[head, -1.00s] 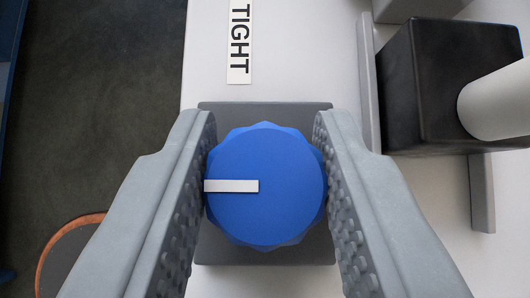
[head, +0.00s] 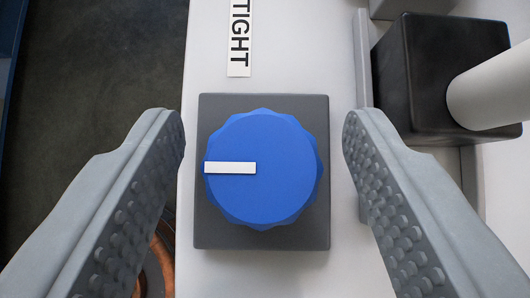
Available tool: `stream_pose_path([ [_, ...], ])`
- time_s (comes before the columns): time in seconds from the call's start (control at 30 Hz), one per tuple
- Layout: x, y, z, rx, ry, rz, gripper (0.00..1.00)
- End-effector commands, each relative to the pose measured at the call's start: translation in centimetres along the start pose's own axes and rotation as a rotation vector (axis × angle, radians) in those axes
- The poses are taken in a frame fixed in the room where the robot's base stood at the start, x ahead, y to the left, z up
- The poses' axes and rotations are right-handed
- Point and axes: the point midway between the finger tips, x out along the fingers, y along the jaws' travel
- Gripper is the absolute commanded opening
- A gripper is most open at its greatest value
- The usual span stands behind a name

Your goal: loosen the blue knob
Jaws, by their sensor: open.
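The blue knob (head: 275,190) is a faceted round knob with a white pointer bar (head: 230,168) on its face. The bar points left in the picture. The knob sits on a dark grey square plate (head: 264,240) fixed to a pale panel. A "TIGHT" label (head: 240,38) is on the panel above the plate, its letters turned sideways. My gripper (head: 264,135) is open, with one studded finger on each side of the knob. There is a clear gap between each finger and the knob, and nothing is held.
A black block (head: 425,95) with a pale cylinder (head: 495,88) stands at the upper right, beside a grey upright strip (head: 363,60). Dark floor (head: 90,70) lies left of the panel edge. A round orange-rimmed thing (head: 158,265) shows partly behind the left finger.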

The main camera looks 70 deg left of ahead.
Motion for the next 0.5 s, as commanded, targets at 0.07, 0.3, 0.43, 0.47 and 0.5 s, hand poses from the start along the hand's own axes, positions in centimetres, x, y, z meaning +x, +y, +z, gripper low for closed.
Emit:
stream_pose_path([
  [0.07, -1.0, 0.1, 0.0, 0.0, 0.001, 0.003, 0.54],
  [0.3, -5.6, 0.1, 0.0, 0.0, 0.001, 0.005, 0.54],
  [0.43, -8.2, 0.1, 0.1, 0.001, 0.001, 0.004, 0.54],
  [0.47, -8.8, 0.1, 0.1, 0.001, 0.001, 0.004, 0.54],
  [0.5, -9.6, 0.1, 0.0, 0.001, 0.001, 0.004, 0.54],
])
